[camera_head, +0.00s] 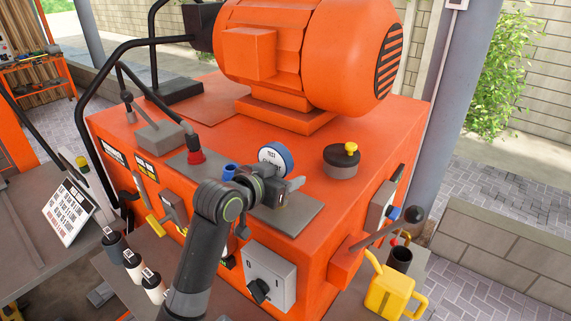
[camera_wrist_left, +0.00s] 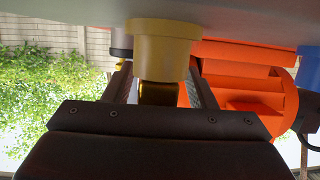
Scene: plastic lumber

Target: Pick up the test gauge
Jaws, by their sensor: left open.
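The test gauge (camera_head: 275,157) has a white face marked TEST and a blue rim. It stands on top of the orange machine, its lower part hidden by my left gripper (camera_head: 292,188). In the left wrist view, which looks upside down, a brass-yellow fitting (camera_wrist_left: 160,48) joins the grey plate, and its narrower stem (camera_wrist_left: 158,93) lies between the fingers of my left gripper (camera_wrist_left: 160,85). The gripper is open around the stem. I cannot tell whether either finger touches it. The gauge's dial is not visible in the wrist view. My right gripper is not in view.
The large orange motor (camera_head: 310,50) stands behind. A dark cylinder with a yellow knob (camera_head: 342,160) is to the right, and a blue cup-like part (camera_head: 229,172) to the left. Levers (camera_head: 190,138) rise at left. A grey plate (camera_head: 290,215) lies under the gripper.

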